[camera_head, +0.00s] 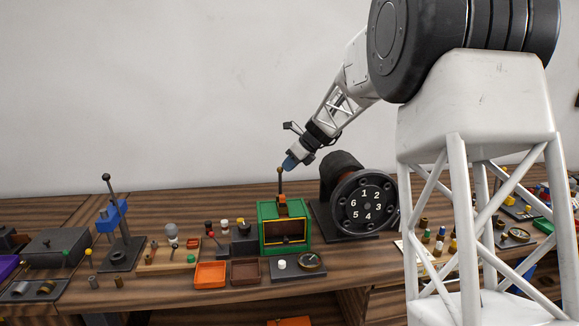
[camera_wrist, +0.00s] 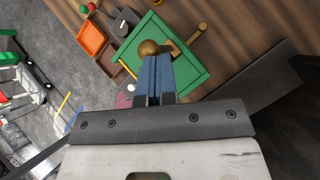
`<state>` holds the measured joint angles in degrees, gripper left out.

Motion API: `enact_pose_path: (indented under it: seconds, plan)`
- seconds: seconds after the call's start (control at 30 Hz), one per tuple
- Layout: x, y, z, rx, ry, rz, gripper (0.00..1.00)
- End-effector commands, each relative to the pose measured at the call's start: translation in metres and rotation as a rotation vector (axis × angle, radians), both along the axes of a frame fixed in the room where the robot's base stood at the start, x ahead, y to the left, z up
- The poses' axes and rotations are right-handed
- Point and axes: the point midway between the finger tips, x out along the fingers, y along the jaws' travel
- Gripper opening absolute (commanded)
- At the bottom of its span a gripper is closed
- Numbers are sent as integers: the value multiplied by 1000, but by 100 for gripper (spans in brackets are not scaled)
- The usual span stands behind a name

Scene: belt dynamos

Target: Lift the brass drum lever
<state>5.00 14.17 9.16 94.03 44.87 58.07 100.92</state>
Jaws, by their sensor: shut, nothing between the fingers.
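A lever with a brass ball knob (camera_head: 280,170) stands upright on top of the green box (camera_head: 263,211), on an orange-brown mount. The knob shows in the wrist view (camera_wrist: 149,47) right at the tips of my blue fingers. My gripper (camera_head: 290,163) is shut and empty, pointing down and left at the knob from its upper right. The fingers also show in the wrist view (camera_wrist: 154,64), pressed together. I cannot tell whether they touch the knob. The lever's shaft is mostly hidden in the wrist view.
A black drum with numbers one to six (camera_head: 367,207) stands right of the green box, under my forearm. An orange tray (camera_head: 210,274) and a brown tray (camera_head: 246,271) lie at the front left. A blue lever stand (camera_head: 113,214) is farther left. Air above the bench's left is clear.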

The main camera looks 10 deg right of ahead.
Motion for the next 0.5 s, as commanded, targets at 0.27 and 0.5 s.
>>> enact_pose_path:
  seconds: [0.27, 0.5]
  plan:
    - [0, 0, 0, 0, 0, 0, 0]
    - [0, 0, 4, 0, 0, 0, 0]
